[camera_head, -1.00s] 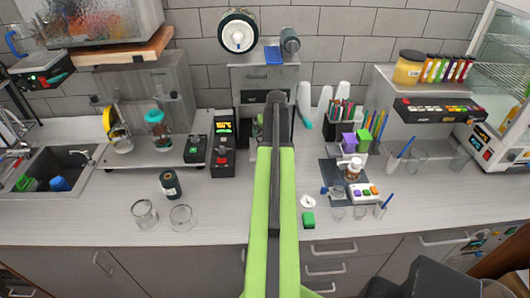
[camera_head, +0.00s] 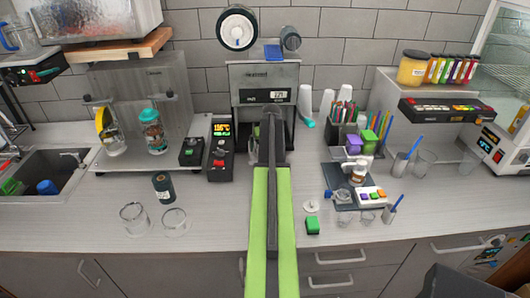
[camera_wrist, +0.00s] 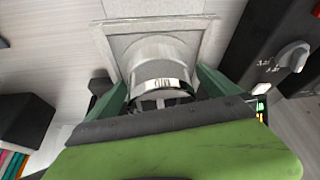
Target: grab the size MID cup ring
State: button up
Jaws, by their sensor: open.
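The cup ring (camera_wrist: 163,68) is a pale, see-through cylinder with a band whose upside-down letters look like MID. In the wrist view it sits on a square light-grey plate (camera_wrist: 205,38) of the sealing machine. My gripper (camera_wrist: 160,82) is open, with one dark green finger on each side of the ring; whether the fingers touch it I cannot tell.
A black straw holder (camera_head: 340,133) stands to the right. Two clear glasses (camera_head: 134,218) stand at the front left. The counter's front middle-left is clear.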

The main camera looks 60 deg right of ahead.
jog(key=c, duration=1.6)
jog(key=shift+r, duration=0.1)
notch_tip(320, 180, up, 8)
jog(key=p, duration=0.8)
jog(key=shift+s+a, duration=0.1)
jog(key=shift+a, duration=0.05)
jog(key=shift+s+a+f+b, duration=0.25)
jog(key=shift+s+a+f, duration=0.1)
jog(key=shift+a, duration=0.15)
jog(key=shift+s+a+f+b, duration=0.2)
jog(key=shift+s+a, duration=0.15)
jog(key=shift+a, duration=0.15)
jog(key=s+a, duration=0.3)
jog(key=a, duration=0.1)
jog(key=s+a, duration=0.3)
jog(key=a, duration=0.2)
jog(key=s+a, duration=0.4)
jog(key=a, duration=0.1)
